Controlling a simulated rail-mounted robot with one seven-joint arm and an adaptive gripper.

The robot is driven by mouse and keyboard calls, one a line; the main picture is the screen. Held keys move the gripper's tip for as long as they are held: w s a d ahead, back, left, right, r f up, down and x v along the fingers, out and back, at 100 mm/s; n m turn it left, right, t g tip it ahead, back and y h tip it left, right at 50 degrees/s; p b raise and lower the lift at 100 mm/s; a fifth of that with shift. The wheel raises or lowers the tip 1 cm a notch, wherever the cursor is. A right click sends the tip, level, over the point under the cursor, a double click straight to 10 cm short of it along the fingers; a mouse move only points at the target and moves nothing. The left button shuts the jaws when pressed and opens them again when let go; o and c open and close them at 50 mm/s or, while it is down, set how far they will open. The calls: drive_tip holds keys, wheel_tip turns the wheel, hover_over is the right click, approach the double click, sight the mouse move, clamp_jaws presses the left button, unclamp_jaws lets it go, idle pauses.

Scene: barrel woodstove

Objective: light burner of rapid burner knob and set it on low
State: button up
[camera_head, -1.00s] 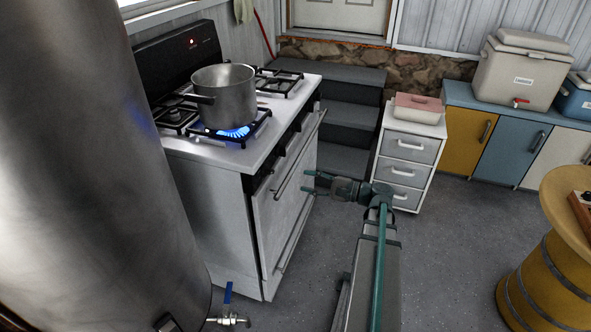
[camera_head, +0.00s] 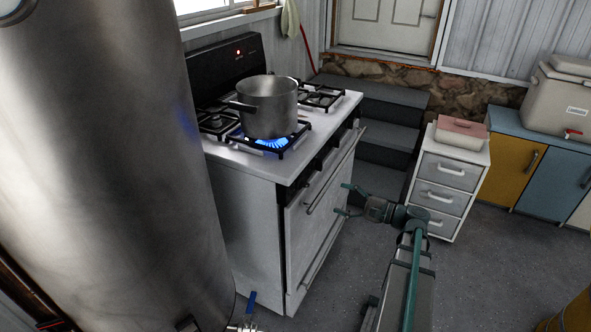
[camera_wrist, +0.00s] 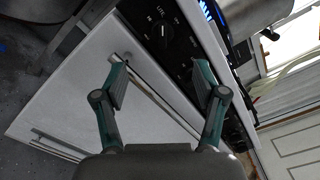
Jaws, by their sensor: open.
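The white stove (camera_head: 244,217) stands left of centre in the head view. Its front left burner burns with a blue flame (camera_head: 272,143) under a steel pot (camera_head: 268,106). The wrist view shows the flame (camera_wrist: 206,12) and the pot (camera_wrist: 245,15) at the top. A black knob (camera_wrist: 162,35) sits on the black front panel there, with "LITE" printed near it. My gripper (camera_head: 343,198) is open and empty in front of the oven door. In the wrist view its fingers (camera_wrist: 160,82) are spread, apart from the knob.
An oven door handle (camera_head: 333,172) crosses the stove front close to my gripper. A large metal cylinder (camera_head: 100,160) fills the left of the head view. A white drawer unit (camera_head: 447,182) stands to the right, and grey steps (camera_head: 385,125) rise behind.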

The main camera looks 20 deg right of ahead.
sight(308, 185)
drive_tip(key=w+a+m+b, duration=0.2)
drive_tip(key=w+m, duration=0.1)
drive_tip(key=m, duration=0.3)
drive_tip(key=w+a+m+b, duration=0.2)
drive_tip(key=w+m, duration=0.2)
drive_tip(key=m, duration=0.2)
drive_tip(key=w+a+m+b, duration=0.3)
drive_tip(key=m, duration=0.3)
drive_tip(key=shift+w+r, duration=0.15)
drive_tip(key=shift+w, duration=0.15)
drive_tip(key=c, duration=1.1)
drive_tip(key=shift+c, duration=0.2)
